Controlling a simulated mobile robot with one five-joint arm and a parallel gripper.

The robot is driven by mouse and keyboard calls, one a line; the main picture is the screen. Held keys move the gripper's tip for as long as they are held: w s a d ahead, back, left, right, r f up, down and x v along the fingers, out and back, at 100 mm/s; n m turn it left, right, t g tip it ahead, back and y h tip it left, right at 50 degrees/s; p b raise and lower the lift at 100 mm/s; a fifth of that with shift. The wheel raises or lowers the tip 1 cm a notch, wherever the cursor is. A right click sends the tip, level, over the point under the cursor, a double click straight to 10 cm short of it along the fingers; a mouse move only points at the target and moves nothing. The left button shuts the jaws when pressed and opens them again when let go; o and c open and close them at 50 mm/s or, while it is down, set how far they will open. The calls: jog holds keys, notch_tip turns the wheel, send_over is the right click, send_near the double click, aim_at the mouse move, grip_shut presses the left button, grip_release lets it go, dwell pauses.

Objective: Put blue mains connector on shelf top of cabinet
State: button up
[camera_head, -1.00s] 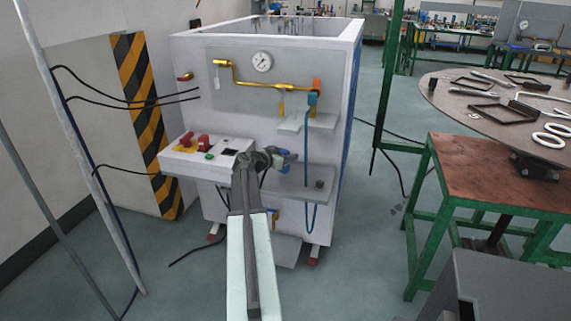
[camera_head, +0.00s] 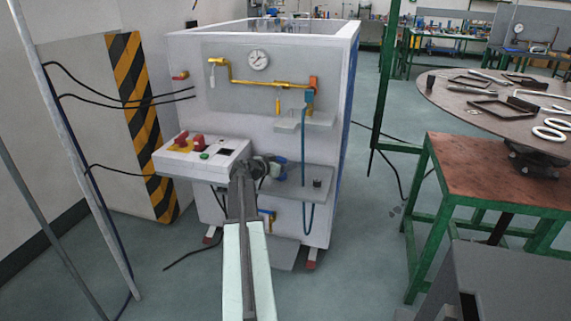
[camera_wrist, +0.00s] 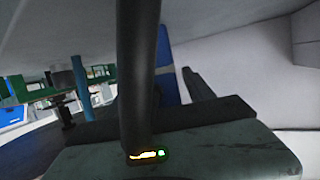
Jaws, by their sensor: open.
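The cabinet (camera_head: 225,110) is a white-grey unit with a gauge and yellow pipe on its front. My gripper (camera_head: 268,168) is open in front of it, just right of the control box, near the lower front shelf (camera_head: 313,182). A small blue piece (camera_head: 279,172) shows at the gripper's tip; I cannot tell whether it is the blue mains connector or whether it lies between the jaws. The upper small shelf (camera_head: 318,120) sits below a blue fitting (camera_head: 309,96) with a blue hose. In the wrist view, a dark upright bar hides much of the scene; no fingertips are clear.
A control box (camera_head: 195,158) with red knobs juts from the cabinet's left front. A small dark object (camera_head: 317,183) stands on the lower shelf. A round table (camera_head: 495,95) with metal parts and a green-framed bench (camera_head: 480,165) stand right. Floor between is clear.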

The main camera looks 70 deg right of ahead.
jog(key=p+v, duration=0.3)
jog(key=v, duration=0.9)
jog(key=shift+r, duration=0.15)
jog(key=w+a+f+n+t+y, duration=0.25)
jog(key=w+a+f+n, duration=0.3)
jog(key=w+a, duration=0.7)
jog(key=w+a+f+n+t+y, duration=0.3)
jog(key=w+a+f, duration=0.45)
jog(key=a, duration=0.85)
jog(key=w+a+f+n+y, duration=0.2)
jog(key=a+n+y, duration=0.2)
jog(key=a, duration=1.6)
jog(key=w+a+f+n+y, duration=0.1)
jog(key=a+n+y, duration=0.3)
jog(key=a, duration=1.7)
jog(key=n, duration=0.5)
jog(key=shift+w+f+g, duration=0.35)
jog(key=shift+w+f, duration=0.05)
jog(key=shift+a, duration=0.15)
